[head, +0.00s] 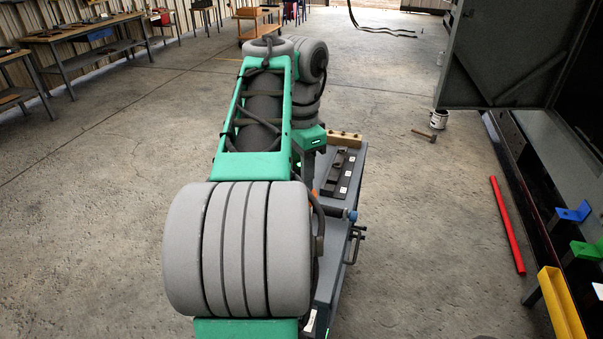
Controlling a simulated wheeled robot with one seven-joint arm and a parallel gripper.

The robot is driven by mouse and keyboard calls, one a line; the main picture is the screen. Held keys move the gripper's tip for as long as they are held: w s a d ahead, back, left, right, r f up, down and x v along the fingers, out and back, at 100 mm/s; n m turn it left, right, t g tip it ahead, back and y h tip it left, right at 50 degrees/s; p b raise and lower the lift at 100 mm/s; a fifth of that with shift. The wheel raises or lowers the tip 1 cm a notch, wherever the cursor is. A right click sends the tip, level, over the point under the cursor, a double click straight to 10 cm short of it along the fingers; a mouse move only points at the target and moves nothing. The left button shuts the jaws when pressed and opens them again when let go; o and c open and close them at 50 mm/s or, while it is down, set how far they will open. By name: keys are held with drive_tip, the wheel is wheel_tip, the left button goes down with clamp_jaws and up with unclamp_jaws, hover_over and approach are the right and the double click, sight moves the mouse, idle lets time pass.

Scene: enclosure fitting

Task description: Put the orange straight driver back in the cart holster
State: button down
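The grey cart (348,196) stands just right of my arm, which covers much of its left side. A dark rack with white labels (342,174), possibly the holster, lies along the cart's top. A small orange patch (314,194) shows beside my arm at the cart's left; it may be part of the orange straight driver, but too little shows to tell. A dark cylinder with a blue end (350,215) sticks out over the cart's right side. My gripper cannot be made out; my own arm links hide that area.
A wooden block with holes (344,139) sits at the cart's far end, and a handle (355,245) juts from its right side. A hammer (425,135), a white can (438,119) and a red bar (507,225) lie right, near the large dark enclosure (517,50). Floor left is clear.

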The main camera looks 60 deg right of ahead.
drive_tip(key=shift+f+b, duration=3.35)
drive_tip(key=shift+f, duration=0.25)
drive_tip(key=c, duration=0.9)
unclamp_jaws()
drive_tip(key=shift+f, duration=0.15)
